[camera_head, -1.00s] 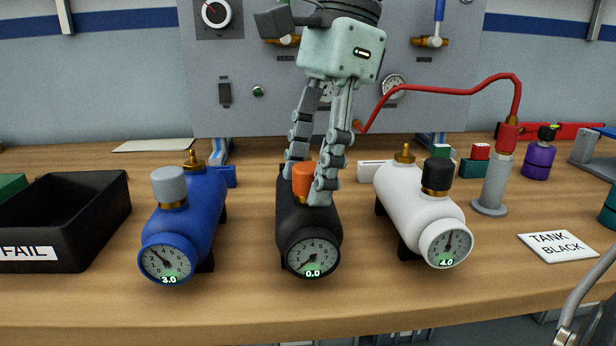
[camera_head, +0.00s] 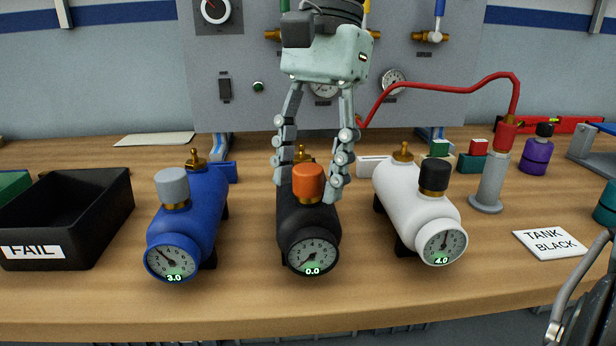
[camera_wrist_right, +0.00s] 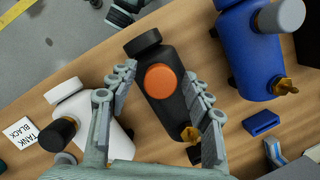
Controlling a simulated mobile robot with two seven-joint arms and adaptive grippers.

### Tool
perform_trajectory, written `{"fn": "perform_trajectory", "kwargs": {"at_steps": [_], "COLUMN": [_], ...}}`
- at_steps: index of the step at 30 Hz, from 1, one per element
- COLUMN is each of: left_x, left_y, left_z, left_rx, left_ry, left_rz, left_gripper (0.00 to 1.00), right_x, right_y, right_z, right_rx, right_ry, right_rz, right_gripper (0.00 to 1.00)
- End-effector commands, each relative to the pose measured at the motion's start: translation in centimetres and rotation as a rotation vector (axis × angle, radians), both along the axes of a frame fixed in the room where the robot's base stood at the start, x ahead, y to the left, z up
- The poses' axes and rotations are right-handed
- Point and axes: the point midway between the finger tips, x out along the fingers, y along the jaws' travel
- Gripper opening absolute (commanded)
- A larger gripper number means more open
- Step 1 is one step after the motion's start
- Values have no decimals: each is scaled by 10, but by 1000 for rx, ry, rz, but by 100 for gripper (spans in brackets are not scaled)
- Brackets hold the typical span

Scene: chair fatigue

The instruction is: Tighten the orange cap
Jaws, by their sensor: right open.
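The orange cap (camera_head: 308,183) sits on the black tank (camera_head: 308,225), whose gauge (camera_head: 312,257) reads 0.0. My right gripper (camera_head: 309,192) is open above the black tank, with one finger on each side of the cap and gaps between. In the right wrist view the orange cap (camera_wrist_right: 161,81) lies between the two spread fingers, apart from both, and the black tank (camera_wrist_right: 165,55) runs between them. At the lower right edge of the head view a dark grey part with a metal bar shows; I cannot tell whether it is my left gripper.
A blue tank (camera_head: 196,215) with grey cap stands left, gauge 3.0. A white tank (camera_head: 415,205) with black cap stands right, gauge 4.0. A black FAIL bin (camera_head: 105,215) is far left. A red hose (camera_head: 450,92) runs to a grey stand (camera_head: 492,185). A TANK BLACK card (camera_head: 550,243) lies right.

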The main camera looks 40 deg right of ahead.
Motion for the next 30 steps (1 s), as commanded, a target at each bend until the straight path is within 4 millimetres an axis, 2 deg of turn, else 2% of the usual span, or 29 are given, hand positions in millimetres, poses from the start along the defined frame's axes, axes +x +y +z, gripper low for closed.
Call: {"fn": "perform_trajectory", "kwargs": {"at_steps": [5, 14, 21, 30], "left_x": [0, 0, 0, 0], "left_y": [0, 0, 0, 0], "left_z": [0, 0, 0, 0], "left_rx": [0, 0, 0, 0], "left_ry": [0, 0, 0, 0], "left_rz": [0, 0, 0, 0], "left_gripper": [40, 40, 40, 40], "right_x": [0, 0, 1, 1], "right_y": [0, 0, 1, 1], "right_z": [0, 0, 0, 0], "right_rx": [0, 0, -1, -1], "right_ry": [3, 2, 3, 1], "right_rz": [171, 212, 498, 539], "right_gripper": [50, 50, 50, 50]}}
